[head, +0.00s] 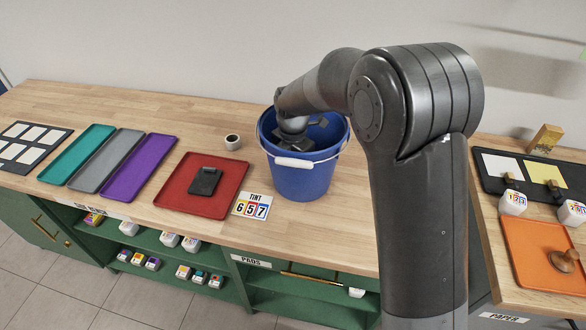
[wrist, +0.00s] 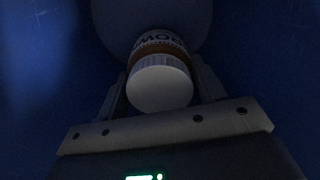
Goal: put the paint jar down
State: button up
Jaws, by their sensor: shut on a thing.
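A blue bucket (head: 300,180) with a white handle grip stands on the wooden worktop. My gripper reaches down into the bucket, so its fingers are hidden in the head view. In the dark wrist view, my gripper (wrist: 160,95) is shut on the paint jar (wrist: 160,83), one finger on each side. The jar has a white ribbed lid facing the camera and a band with partly readable lettering. A paler round shape lies beyond the jar, with dark blue around it. I cannot tell whether the jar touches the bucket's bottom.
Purple (head: 140,166), grey (head: 106,160) and teal (head: 77,153) trays lie further left. An orange tray (head: 530,275) is at right.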

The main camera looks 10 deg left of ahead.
jog(key=shift+f, duration=1)
jog(key=o, duration=1.2)
jog(key=shift+f, duration=0.15)
notch_tip(320, 180, up, 12)
jog(key=shift+r, duration=0.15)
jog(key=shift+r, duration=0.1)
